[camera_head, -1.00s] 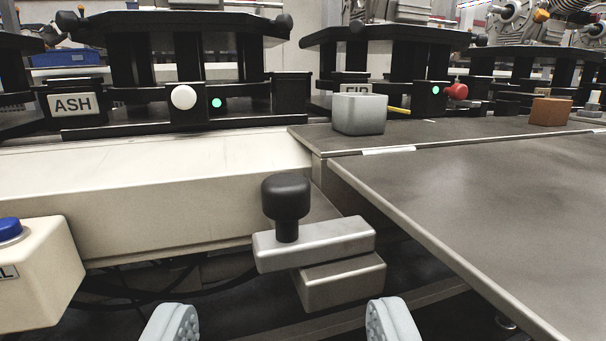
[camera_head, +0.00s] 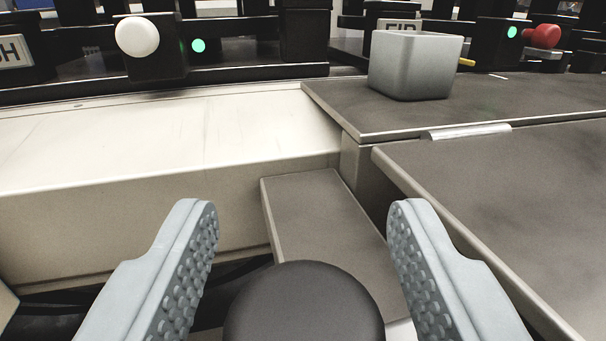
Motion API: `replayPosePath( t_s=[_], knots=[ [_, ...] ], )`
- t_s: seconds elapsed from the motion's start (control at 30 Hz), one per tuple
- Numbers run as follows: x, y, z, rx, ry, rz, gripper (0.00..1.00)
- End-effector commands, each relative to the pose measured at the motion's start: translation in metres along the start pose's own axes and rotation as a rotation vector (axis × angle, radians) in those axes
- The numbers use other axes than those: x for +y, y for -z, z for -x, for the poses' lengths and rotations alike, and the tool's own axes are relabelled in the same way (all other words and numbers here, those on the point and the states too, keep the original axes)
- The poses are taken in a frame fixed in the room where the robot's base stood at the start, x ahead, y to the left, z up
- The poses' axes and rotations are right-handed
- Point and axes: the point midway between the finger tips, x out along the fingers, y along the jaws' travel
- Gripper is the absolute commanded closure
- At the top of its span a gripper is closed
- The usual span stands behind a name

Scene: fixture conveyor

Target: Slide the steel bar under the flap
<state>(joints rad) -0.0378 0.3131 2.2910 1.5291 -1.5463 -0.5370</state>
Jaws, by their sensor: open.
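My gripper (camera_head: 301,208) is open and points forward. Its two grey ribbed fingers are wide apart. A round black knob (camera_head: 304,312) shows from above between them at the bottom edge of the picture, with gaps on both sides. The steel bar that carries this knob is almost wholly hidden by it; only a pale sliver (camera_head: 398,331) shows near the right finger. Behind the knob is a flat grey-brown ledge (camera_head: 318,212). A large grey panel (camera_head: 510,195) with a pale hinge-like strip (camera_head: 470,132) lies at right; it may be the flap, but I cannot tell for sure.
A grey metal block (camera_head: 412,66) stands on the fixed plate (camera_head: 350,108) behind the panel. A beige beam (camera_head: 150,150) crosses the left. Black stands with a white knob (camera_head: 137,37), a red knob (camera_head: 543,36) and green lights line the back. The panel's edge is close to the right finger.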

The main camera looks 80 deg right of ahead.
Motion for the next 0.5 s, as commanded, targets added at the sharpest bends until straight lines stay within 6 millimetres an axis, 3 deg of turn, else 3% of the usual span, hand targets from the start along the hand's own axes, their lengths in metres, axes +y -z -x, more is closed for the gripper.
replayPosePath(
  t_s=[0.47,0.5],
  knots=[
    [0.0,-0.0001,-0.0102,0.0,0.0,0.0,0.48],
    [0.0,-0.0001,-0.0102,0.0,0.0,0.0,0.56]
  ],
)
